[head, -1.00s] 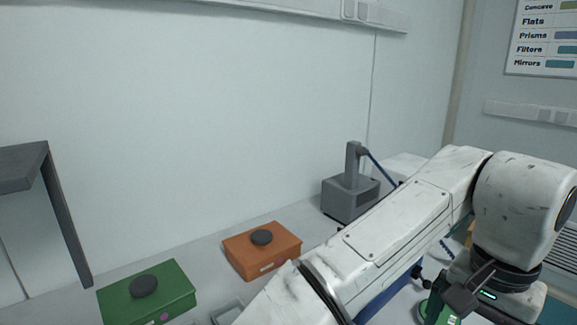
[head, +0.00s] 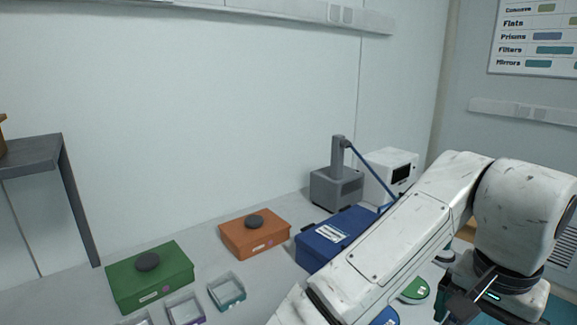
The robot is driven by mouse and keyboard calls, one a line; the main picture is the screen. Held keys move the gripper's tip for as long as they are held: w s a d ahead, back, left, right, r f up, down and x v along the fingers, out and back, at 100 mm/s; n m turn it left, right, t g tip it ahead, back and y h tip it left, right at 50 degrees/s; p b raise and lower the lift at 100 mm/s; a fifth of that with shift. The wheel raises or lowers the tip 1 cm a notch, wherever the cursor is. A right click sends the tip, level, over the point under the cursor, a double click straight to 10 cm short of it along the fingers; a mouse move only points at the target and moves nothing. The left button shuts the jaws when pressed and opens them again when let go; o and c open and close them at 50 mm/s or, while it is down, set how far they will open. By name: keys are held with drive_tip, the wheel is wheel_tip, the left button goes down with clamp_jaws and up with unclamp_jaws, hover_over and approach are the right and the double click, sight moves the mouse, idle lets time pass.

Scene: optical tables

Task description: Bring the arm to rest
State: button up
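My arm, white and scuffed, crosses the lower right of the head view and bends at a rounded joint. My gripper (head: 464,304) hangs below that joint at the bottom edge, dark, with a small lit strip beside it. It is seen from the side and partly cut off, so its opening and anything between its fingers cannot be made out. Near it on the bench lies a round green piece (head: 415,291), apart from it in the picture.
On the bench stand a green box (head: 180,275), an orange box (head: 270,237) and a blue box (head: 322,257), partly behind my arm. Small open trays (head: 228,304) sit in front. A grey device (head: 322,188) and a white device (head: 403,158) stand behind. A dark shelf (head: 38,150) is at left.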

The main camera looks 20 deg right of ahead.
drive_tip(key=w+d+f+n+t+h, duration=0.1)
drive_tip(key=d+f+n+t+h, duration=0.25)
drive_tip(key=d, duration=0.55)
wheel_tip(320, 180, down, 8)
drive_tip(key=n+h, duration=0.2)
drive_tip(key=n, duration=0.2)
drive_tip(key=s+a+f+n+g+y, duration=0.1)
drive_tip(key=s+a+f+n+y, duration=0.1)
drive_tip(key=s+a+f, duration=0.6)
drive_tip(key=s+a+f+n+g+y, duration=0.2)
drive_tip(key=s+a+f, duration=0.6)
drive_tip(key=f, duration=0.5)
drive_tip(key=n+y, duration=0.1)
drive_tip(key=y, duration=0.1)
drive_tip(key=shift+y, duration=0.35)
drive_tip(key=shift+n, duration=0.25)
drive_tip(key=shift+c, duration=0.2)
